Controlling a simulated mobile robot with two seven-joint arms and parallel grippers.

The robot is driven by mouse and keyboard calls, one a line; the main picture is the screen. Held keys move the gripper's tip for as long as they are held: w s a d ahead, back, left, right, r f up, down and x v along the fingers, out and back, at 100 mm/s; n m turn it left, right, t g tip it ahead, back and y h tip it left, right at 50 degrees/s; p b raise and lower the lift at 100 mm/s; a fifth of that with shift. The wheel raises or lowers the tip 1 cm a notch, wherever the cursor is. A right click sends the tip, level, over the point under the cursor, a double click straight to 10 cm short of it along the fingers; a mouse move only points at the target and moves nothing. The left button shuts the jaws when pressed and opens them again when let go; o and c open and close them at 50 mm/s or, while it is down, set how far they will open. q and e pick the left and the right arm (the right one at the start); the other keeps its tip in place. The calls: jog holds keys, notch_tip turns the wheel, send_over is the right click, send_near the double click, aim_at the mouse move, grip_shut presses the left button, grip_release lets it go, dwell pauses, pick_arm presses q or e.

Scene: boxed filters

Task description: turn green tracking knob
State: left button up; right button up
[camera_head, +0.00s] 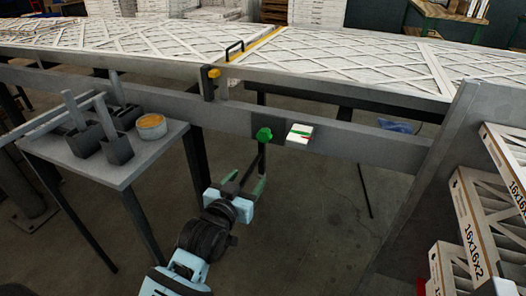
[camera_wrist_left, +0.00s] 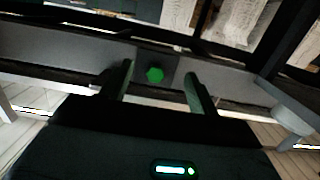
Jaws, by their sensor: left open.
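The green tracking knob (camera_head: 264,135) sticks out from a dark plate on the grey side rail of the conveyor, just left of a white label with green and red marks (camera_head: 300,133). My left gripper (camera_head: 255,172) is open below and in front of the knob in the head view. In the left wrist view the knob (camera_wrist_left: 155,75) shows beyond and between the two spread fingers (camera_wrist_left: 158,88). No contact with the knob shows, and the jaws look empty. My right gripper is in neither view.
A small grey table (camera_head: 95,160) with several dark tools and an orange-filled bowl (camera_head: 151,126) stands left of my arm. Boxed filters (camera_head: 465,220) are stacked at the right. The conveyor (camera_head: 330,50) with filters runs across the back. Floor below the rail is mostly open.

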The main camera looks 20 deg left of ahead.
pick_arm(q)
jog(key=t+b, duration=0.1)
send_near(263, 137)
jog(key=shift+w+d+f+b, duration=0.1)
jog(key=shift+w+b, duration=0.2)
jog(key=shift+w, duration=1.85)
jog(key=shift+w+d+f+b, duration=0.1)
jog(key=shift+w+b, duration=0.2)
jog(key=shift+w, duration=1.85)
